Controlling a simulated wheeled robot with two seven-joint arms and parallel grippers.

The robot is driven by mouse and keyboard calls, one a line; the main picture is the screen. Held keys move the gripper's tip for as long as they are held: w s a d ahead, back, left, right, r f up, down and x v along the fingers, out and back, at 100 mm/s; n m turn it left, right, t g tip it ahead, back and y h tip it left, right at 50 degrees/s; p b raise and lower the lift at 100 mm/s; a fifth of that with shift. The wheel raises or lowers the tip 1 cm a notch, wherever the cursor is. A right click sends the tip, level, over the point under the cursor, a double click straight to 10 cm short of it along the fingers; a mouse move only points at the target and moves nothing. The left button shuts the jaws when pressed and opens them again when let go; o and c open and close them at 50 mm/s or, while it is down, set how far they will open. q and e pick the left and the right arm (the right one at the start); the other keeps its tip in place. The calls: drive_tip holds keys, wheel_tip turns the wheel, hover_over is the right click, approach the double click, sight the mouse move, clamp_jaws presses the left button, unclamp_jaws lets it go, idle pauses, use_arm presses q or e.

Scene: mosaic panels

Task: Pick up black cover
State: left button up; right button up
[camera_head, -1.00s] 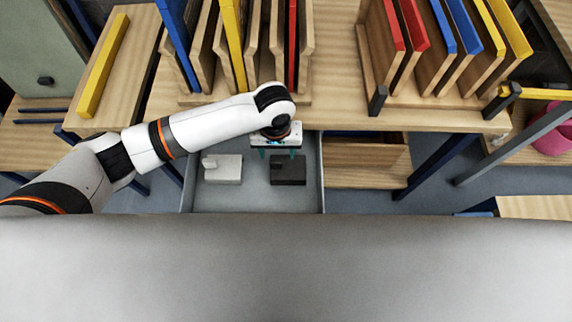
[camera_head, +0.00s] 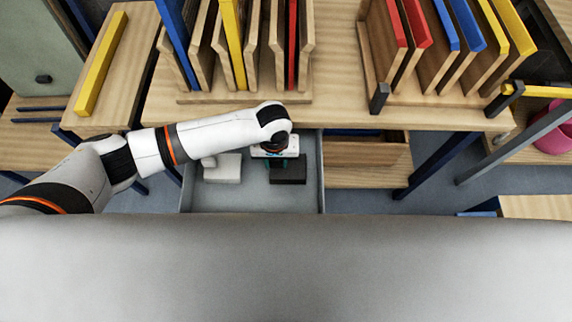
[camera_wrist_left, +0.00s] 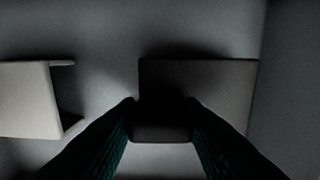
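The black cover (camera_head: 288,173) lies flat in the open grey drawer (camera_head: 240,198), on the right side of its floor. My left gripper (camera_head: 279,160) is down at the far edge of the cover and hides part of it. In the left wrist view, the dark cover (camera_wrist_left: 226,85) lies between and beyond my two fingers (camera_wrist_left: 161,100). The fingers stand apart, one on each side of a narrower part of it; I cannot tell whether they touch it. A white cover (camera_head: 222,169) lies to its left, also in the wrist view (camera_wrist_left: 28,100). My right gripper is not in view.
The wooden tabletop (camera_head: 345,112) overhangs the drawer's back. Racks of upright panels with red, blue and yellow edges (camera_head: 232,45) stand on it behind my arm. The drawer's front floor is clear.

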use_arm(q)
drive_tip(key=c, duration=0.5)
drive_tip(key=shift+o, duration=0.2)
